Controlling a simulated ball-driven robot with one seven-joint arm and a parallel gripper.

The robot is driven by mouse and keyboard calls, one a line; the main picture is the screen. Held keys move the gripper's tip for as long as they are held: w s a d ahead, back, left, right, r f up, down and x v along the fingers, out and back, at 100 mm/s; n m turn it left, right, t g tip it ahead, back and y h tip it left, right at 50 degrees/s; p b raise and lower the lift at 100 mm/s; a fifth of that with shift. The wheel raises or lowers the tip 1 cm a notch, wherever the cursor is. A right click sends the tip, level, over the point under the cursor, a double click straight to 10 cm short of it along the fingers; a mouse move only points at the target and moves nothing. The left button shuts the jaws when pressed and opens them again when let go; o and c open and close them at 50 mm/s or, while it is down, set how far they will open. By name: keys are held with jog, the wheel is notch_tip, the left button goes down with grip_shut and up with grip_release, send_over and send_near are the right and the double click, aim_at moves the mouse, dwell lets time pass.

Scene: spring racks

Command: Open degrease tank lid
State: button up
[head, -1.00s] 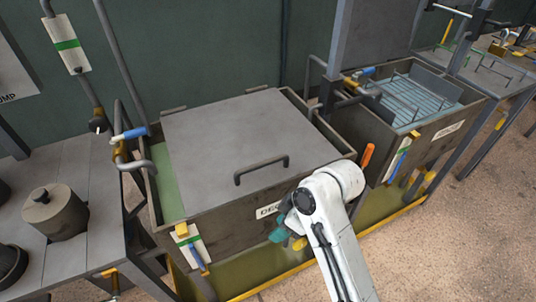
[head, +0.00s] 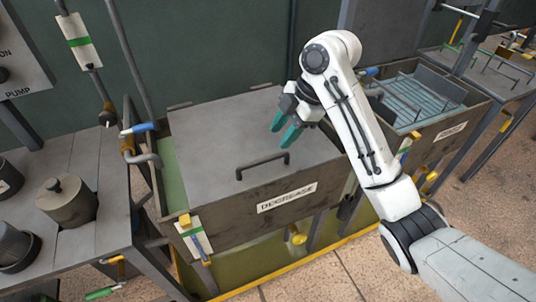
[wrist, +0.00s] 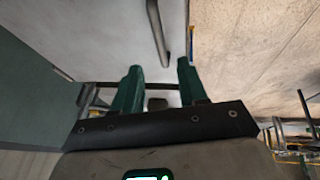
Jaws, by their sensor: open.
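The degrease tank (head: 237,218) stands in the middle of the head view, with a white "DEGREASE" label on its front. Its flat grey lid (head: 220,135) lies shut on top, and green liquid shows along its left side. The dark bar handle (head: 262,165) is near the lid's front edge; it also shows in the wrist view (wrist: 158,35). My gripper (head: 285,133) has green fingers, open and empty, above the right part of the lid, behind and to the right of the handle. It is apart from the handle. In the wrist view my gripper (wrist: 160,80) has its two fingers spread.
A rinse tank (head: 437,128) with a blue-grey rack stands to the right. On the left a bench (head: 90,158) bears dark cylindrical pots (head: 68,200). A pipe with a blue-handled valve (head: 138,128) rises at the tank's left corner. The floor in front is clear.

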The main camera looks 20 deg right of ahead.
aim_at(268, 159)
jog(key=b+x, duration=0.1)
jog(key=x, duration=0.8)
grip_shut()
jog(key=shift+r, duration=0.1)
dwell(0.4)
